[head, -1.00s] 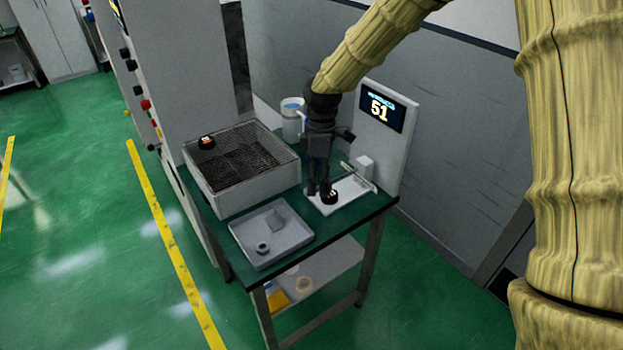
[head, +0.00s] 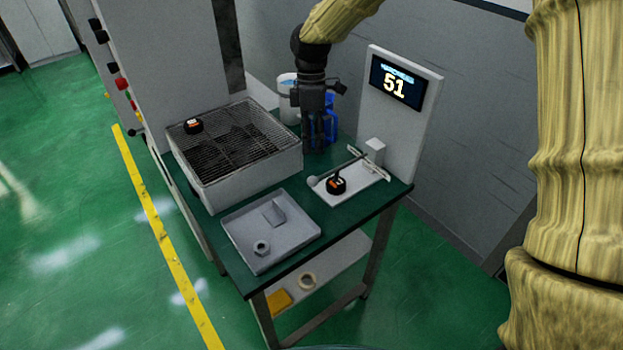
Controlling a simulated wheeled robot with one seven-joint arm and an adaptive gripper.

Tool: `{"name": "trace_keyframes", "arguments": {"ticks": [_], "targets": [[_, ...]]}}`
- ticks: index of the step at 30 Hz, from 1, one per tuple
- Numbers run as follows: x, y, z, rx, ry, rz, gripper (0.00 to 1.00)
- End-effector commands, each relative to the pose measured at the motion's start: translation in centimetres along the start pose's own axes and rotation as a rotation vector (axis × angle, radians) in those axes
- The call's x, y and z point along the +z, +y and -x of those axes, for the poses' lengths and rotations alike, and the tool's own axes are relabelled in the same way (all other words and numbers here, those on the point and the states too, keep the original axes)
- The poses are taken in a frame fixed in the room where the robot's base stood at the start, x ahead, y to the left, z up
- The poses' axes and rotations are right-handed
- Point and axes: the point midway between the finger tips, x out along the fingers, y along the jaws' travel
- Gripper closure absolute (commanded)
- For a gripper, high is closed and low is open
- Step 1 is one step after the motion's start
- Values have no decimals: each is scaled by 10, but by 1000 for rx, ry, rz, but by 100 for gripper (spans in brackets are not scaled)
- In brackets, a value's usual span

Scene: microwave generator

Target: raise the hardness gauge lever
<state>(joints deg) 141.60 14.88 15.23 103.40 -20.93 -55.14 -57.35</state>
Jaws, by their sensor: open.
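The hardness gauge stands at the right end of the green table, with a white base (head: 352,194) and a tall panel whose screen (head: 397,83) reads 51. Its lever (head: 338,170) is a thin dark rod with a pale round knob (head: 313,181) at its left end, low over the base. A black and orange piece (head: 336,185) sits on the base, close beside the lever. My gripper (head: 313,150) points down behind and left of the gauge base, apart from the lever. It is open and looks empty; its fingertips are small and dark here.
A wire-topped box (head: 238,181) with a black and orange piece (head: 193,126) on it stands at left. A grey tray (head: 283,247) holding a ring and a small block lies in front. A white container (head: 287,98) and a blue bottle (head: 331,117) stand behind my gripper.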

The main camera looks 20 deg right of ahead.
Motion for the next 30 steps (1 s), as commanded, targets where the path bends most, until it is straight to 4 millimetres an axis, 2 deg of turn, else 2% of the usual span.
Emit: {"name": "trace_keyframes", "arguments": {"ticks": [1,7,11,21,30], "targets": [[1,2,-7,1,0,-1,51],[5,1,-14,-1,1,-6,51],[7,1,-26,-1,1,-9,51],[6,1,-81,-2,1,-8,51],[4,1,-112,0,1,-6,51]]}}
